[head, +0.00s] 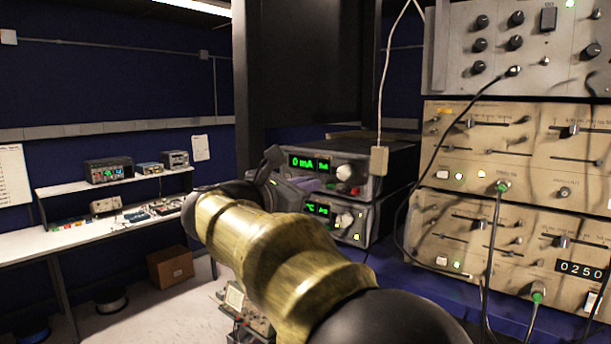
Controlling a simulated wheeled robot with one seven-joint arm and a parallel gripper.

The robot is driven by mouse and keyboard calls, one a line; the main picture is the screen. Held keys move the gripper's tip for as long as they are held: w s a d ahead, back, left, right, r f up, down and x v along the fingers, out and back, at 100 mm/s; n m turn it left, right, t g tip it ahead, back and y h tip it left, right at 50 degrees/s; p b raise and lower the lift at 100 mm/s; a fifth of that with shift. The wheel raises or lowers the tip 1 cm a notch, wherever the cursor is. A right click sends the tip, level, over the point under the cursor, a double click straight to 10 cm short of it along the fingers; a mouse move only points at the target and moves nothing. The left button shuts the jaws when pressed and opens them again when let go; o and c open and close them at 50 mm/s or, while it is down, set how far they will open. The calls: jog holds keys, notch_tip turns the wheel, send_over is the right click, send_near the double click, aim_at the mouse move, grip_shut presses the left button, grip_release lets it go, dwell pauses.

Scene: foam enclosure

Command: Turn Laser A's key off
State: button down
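Two stacked dark control boxes stand at the centre. The upper box (395,160) shows a green "0 mA" readout, a pale round knob and a small red spot low on its front. The lower box (361,228) shows a green "°C" readout, another pale knob and lit yellow buttons. I cannot make out a key or a "Laser A" label on either. My gripper (283,170) is at the left end of these fronts, dark and partly hidden behind my brass-coloured arm. Whether its fingers are apart or closed, or touching the box, is unclear.
Beige instrument units (520,155) with knobs, sliders and hanging cables fill the right side. A white cord with a small box (379,160) hangs before the upper control box. A white workbench (120,220) stands at the far left, with a cardboard box (170,267) on the floor.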

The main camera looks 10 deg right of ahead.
jog(key=shift+n+p, duration=1.05)
jog(key=shift+n, duration=0.55)
jog(key=shift+f, duration=0.1)
jog(key=c, duration=1.6)
grip_release()
jog(key=shift+a, duration=0.1)
jog(key=b+v, duration=0.6)
jog(key=v, duration=1.1)
jog(key=shift+s, duration=0.15)
